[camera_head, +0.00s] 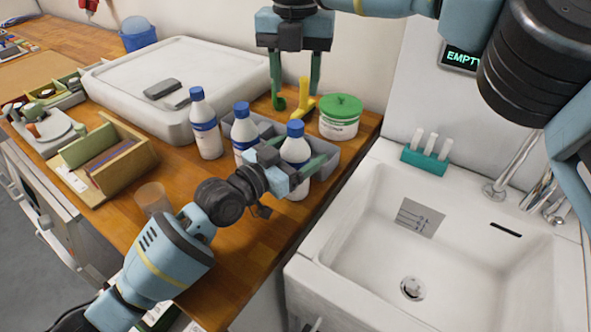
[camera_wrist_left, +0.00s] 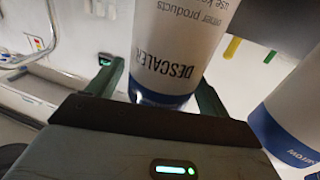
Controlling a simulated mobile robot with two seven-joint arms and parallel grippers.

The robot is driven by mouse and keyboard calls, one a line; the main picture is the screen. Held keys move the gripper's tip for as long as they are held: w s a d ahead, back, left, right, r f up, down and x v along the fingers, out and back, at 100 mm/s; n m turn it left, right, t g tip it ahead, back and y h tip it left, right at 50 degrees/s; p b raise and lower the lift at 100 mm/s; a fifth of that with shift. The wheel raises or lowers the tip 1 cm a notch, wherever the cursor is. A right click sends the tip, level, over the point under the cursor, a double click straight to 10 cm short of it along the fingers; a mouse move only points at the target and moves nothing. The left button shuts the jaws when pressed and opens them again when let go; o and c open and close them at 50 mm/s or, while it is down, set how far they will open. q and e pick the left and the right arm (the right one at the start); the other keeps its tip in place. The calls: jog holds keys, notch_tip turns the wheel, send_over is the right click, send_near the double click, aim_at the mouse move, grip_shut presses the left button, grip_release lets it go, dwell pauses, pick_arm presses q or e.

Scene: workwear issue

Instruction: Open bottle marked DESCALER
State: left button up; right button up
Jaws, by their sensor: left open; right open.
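The DESCALER bottle (camera_wrist_left: 178,55) is white with dark lettering and a blue band, and stands between my left gripper's fingers in the left wrist view. In the head view it appears to be the rightmost white bottle (camera_head: 295,152), upright with its blue cap (camera_head: 295,128) on. My left gripper (camera_head: 290,162) is open around its body; I cannot tell whether either finger touches it. The bottle's lower part is partly hidden by my left gripper.
Two similar bottles (camera_head: 206,125) (camera_head: 243,130) stand to the left, close by. A grey tray (camera_head: 325,160) and a green-lidded tub (camera_head: 340,118) are beside the bottle. A clear cup (camera_head: 152,198) stands near my left arm. The sink (camera_head: 450,235) lies right, beyond the wooden counter's edge.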

aim_at(296, 124)
pick_arm(q)
jog(key=shift+w+d, duration=0.3)
jog(key=shift+d, duration=0.1)
grip_shut()
pick_arm(e)
jog(key=m, duration=0.9)
jog(key=shift+f, duration=0.1)
jog(key=shift+f, duration=3.9)
